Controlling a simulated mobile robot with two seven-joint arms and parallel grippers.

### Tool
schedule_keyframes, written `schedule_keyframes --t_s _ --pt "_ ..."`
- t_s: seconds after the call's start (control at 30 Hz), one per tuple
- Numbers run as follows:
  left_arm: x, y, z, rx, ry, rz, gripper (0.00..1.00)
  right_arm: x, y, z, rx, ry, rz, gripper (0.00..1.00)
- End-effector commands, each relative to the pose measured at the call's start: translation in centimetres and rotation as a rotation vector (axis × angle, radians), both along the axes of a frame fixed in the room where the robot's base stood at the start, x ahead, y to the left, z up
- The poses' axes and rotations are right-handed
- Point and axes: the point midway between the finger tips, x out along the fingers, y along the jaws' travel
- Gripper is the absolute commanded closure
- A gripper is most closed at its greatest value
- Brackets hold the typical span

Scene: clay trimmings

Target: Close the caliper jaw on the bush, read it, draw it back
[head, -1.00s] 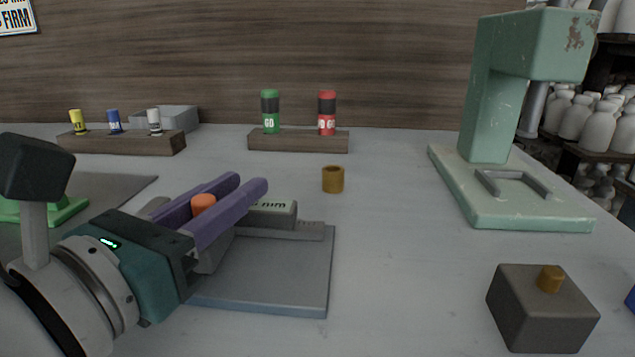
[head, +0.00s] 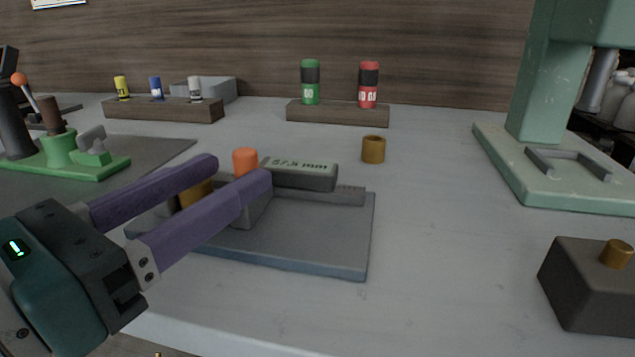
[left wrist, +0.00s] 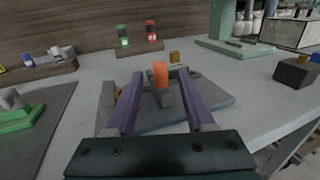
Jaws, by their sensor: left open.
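The caliper lies on a grey plate (head: 330,240), with an orange knob (head: 245,161) on its grey sliding jaw (head: 252,212). Its display (head: 300,171) faces me and seems to start with 57 and end in mm; the digits between are unclear. A brass bush (head: 196,192) at the caliper's left is partly hidden behind my fingers; whether the jaw touches it is hidden. My left gripper (head: 238,170) is open, its purple fingers reaching towards the knob. In the left wrist view the knob (left wrist: 160,74) shows between the fingertips, with gaps on both sides. My right gripper is not in view.
Another brass bush (head: 373,149) stands on the table behind the plate. Green GO (head: 310,82) and red (head: 368,85) gauges stand in a wooden block. A green press (head: 550,160) and a dark block with a brass peg (head: 590,288) are right. A green lever fixture (head: 85,158) is left.

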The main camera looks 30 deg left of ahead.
Motion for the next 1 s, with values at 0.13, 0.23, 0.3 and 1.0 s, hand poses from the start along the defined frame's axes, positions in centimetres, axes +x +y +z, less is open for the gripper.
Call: schedule_keyframes --t_s 0.13,0.23,0.3,1.0 --pt "-1.9 0.2 -0.4 -0.001 0.001 0.001 0.46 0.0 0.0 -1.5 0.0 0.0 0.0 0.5" --pt "-2.6 0.2 -0.3 -0.001 0.001 0.001 0.46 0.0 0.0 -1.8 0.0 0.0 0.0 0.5" --pt "-2.9 0.2 -0.1 0.0 0.0 0.0 0.46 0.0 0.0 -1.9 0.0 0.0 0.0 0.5" --pt "-2.7 1.7 2.7 -0.162 0.017 0.074 0.46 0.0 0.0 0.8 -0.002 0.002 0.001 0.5"
